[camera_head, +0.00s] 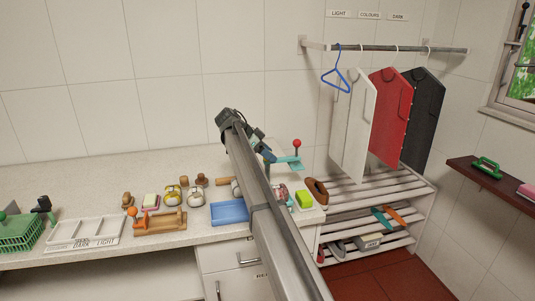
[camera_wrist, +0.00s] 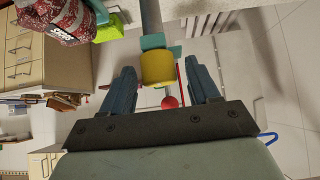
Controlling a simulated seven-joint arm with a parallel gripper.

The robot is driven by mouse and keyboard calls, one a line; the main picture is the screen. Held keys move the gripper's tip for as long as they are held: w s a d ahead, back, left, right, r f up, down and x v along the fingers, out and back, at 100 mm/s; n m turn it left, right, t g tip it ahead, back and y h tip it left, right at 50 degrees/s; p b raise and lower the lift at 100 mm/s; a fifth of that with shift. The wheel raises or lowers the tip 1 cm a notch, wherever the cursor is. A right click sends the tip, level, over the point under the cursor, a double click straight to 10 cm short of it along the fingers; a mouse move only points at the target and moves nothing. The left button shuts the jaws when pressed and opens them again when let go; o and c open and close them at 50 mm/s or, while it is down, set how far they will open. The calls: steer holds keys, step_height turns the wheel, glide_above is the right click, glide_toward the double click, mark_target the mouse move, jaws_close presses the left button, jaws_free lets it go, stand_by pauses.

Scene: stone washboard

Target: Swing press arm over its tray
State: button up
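The press arm (camera_head: 289,162) is a teal bar with a red ball knob (camera_head: 297,143) standing on its right end, at the back right of the counter. In the wrist view, a yellow cylinder (camera_wrist: 157,67) with teal parts and a grey post lies between and beyond my finger tips. The red knob (camera_wrist: 170,102) also shows there between the fingers. My gripper (camera_wrist: 162,78) is open, with a gap on both sides of the cylinder; contact is not visible. A shallow blue tray (camera_head: 229,212) sits at the counter's front edge; whether it belongs to the press I cannot tell. My arm hides the press's left part.
A green block (camera_head: 304,200) and a patterned red bag (camera_wrist: 60,18) are near the counter's right end. Left of the blue tray are a wooden rack (camera_head: 160,222), jars (camera_head: 196,197) and a labelled white sorter (camera_head: 86,234). Garments hang on a rail (camera_head: 400,48) at right.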

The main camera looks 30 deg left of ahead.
jaws_close()
stand_by(0.3)
steer(key=shift+w+a+m+g+h, duration=0.15)
steer(key=shift+m+g+h, duration=0.3)
steer(key=shift+m, duration=0.35)
steer(key=shift+m+g+h, duration=0.25)
steer(key=shift+m+g, duration=0.2)
steer(key=shift+m, duration=0.25)
jaws_free()
steer(key=shift+s, duration=0.2)
step_height(320, 180, up, 10)
